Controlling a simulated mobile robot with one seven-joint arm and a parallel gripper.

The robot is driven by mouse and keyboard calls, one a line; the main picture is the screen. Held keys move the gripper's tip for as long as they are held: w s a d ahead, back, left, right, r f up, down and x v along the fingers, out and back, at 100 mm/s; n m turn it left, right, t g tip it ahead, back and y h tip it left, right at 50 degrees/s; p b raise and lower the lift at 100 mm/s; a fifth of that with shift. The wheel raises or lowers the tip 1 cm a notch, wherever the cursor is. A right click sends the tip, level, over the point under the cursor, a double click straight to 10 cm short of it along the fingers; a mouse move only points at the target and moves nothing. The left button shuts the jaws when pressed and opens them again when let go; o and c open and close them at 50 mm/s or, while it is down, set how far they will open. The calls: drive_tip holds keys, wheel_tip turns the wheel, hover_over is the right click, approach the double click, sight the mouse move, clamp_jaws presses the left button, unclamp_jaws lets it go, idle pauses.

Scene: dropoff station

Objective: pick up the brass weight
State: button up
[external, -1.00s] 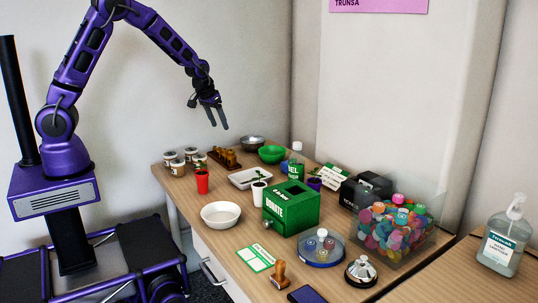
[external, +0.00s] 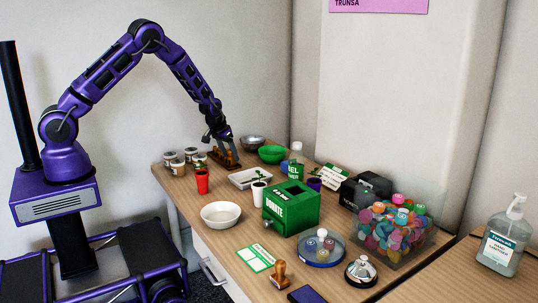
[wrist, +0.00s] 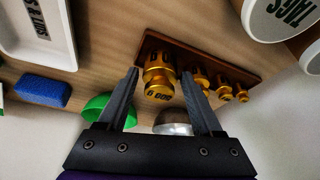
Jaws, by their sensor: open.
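Several brass weights stand in a row in a brown wooden block (wrist: 150,45), graded from large to small. The largest brass weight (wrist: 159,78), with dark lettering, shows between my gripper's fingers in the wrist view. My gripper (wrist: 159,73) is open, one finger on each side of that weight in the picture; I cannot tell whether either touches it. In the external view my gripper (external: 226,149) is low over the wooden block (external: 232,164) at the table's far left, and it partly hides the weights.
A red cup (external: 202,183) and a green donation box (external: 292,217) stand nearer the front.

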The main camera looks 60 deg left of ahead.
drive_tip(key=shift+x, duration=1)
drive_tip(key=shift+r, duration=0.1)
drive_tip(key=shift+c, duration=0.2)
clamp_jaws()
drive_tip(key=shift+w, duration=0.1)
